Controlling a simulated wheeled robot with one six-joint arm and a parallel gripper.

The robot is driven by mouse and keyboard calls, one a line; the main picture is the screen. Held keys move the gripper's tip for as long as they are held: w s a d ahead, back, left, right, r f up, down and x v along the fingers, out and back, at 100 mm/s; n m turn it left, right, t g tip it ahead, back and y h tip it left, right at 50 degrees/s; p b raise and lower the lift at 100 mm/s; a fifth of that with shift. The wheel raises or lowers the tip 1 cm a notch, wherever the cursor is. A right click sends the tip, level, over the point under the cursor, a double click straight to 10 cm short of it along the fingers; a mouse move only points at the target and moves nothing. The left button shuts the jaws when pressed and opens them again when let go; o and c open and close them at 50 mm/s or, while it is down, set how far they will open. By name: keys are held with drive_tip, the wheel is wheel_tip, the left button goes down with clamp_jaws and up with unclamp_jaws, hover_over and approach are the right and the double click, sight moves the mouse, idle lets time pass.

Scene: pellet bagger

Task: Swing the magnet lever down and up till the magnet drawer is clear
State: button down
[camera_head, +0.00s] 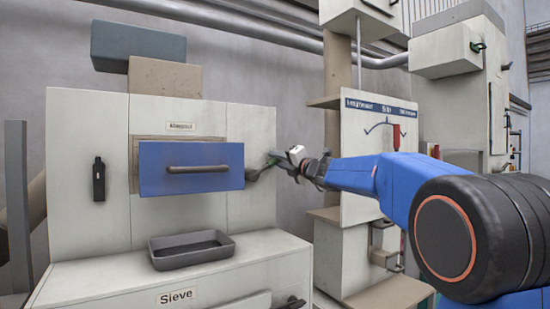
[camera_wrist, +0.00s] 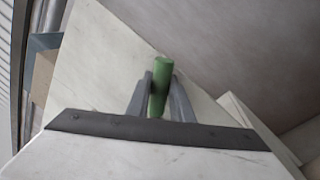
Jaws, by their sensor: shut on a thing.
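The blue magnet drawer (camera_head: 191,169) with a dark bar handle (camera_head: 198,169) sits in the front of the pale cabinet, under a small label plate. The magnet lever (camera_head: 262,169) is at the cabinet's right side, dark with a green grip (camera_wrist: 160,88). My gripper (camera_head: 275,159) is shut on the green grip; in the wrist view the two grey fingers (camera_wrist: 160,97) stand on either side of it. The lever's pivot is hard to make out. Whether anything clings inside the drawer cannot be seen.
An empty dark tray (camera_head: 190,250) stands on the ledge below the drawer. A black tool (camera_head: 99,180) hangs on the cabinet front at left. To the right stands a white panel with a dial and a red marker (camera_head: 396,137), close behind my arm.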

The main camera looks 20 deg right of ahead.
drive_tip(key=shift+d+f, duration=0.1)
drive_tip(key=shift+f, duration=0.05)
idle(0.3)
drive_tip(key=c, duration=1.6)
unclamp_jaws()
drive_tip(key=shift+o, duration=0.2)
drive_tip(key=v, duration=1.7)
drive_tip(key=shift+s, duration=0.2)
drive_tip(key=shift+c, duration=0.4)
